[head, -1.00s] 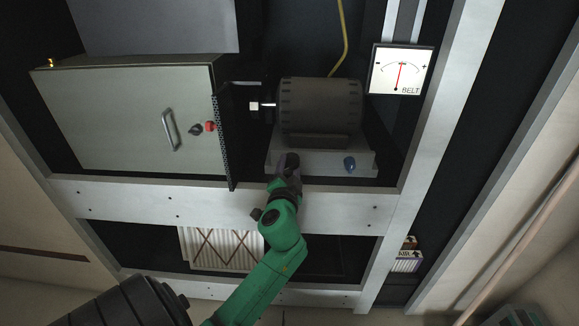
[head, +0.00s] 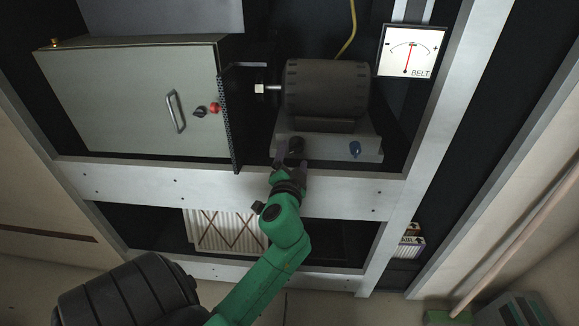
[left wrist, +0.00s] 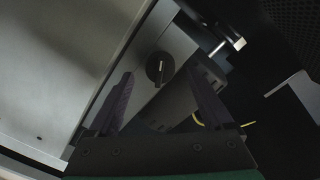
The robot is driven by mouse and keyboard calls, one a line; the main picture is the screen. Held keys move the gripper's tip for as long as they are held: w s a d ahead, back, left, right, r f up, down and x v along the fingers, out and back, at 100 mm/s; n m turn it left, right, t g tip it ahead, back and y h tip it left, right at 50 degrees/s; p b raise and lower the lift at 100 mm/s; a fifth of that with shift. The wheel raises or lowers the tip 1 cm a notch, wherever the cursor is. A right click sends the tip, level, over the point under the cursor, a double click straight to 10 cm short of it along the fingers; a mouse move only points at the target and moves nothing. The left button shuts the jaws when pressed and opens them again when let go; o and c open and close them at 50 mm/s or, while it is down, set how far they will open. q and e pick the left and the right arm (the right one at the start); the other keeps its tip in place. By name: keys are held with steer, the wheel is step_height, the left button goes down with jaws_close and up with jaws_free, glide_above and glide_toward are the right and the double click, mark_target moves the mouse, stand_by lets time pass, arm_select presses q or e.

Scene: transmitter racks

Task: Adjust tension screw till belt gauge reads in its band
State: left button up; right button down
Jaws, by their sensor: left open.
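The belt gauge (head: 409,52) is a white dial at the upper right, marked BELT, minus and plus. Its red needle points up near the middle of the scale, close to a small dark mark; I cannot tell exactly where it falls against the band. A round black screw knob (head: 296,145) sits on the front of the motor's grey base; in the left wrist view the knob (left wrist: 158,69) shows a pale line across it. My left gripper (head: 293,155) is open, with a finger to each side of the knob in the picture; contact is not visible. My right gripper is not in view.
A perforated guard (head: 228,120) and a grey cabinet (head: 135,100) stand left. A pale rack beam (head: 150,180) runs below.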

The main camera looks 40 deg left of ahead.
arm_select(q)
steer(key=b+v, duration=0.2)
steer(key=v, duration=0.9)
steer(key=shift+s, duration=0.2)
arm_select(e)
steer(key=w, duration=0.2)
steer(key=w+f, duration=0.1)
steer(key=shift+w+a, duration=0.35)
arm_select(q)
steer(key=shift+d+f, duration=0.1)
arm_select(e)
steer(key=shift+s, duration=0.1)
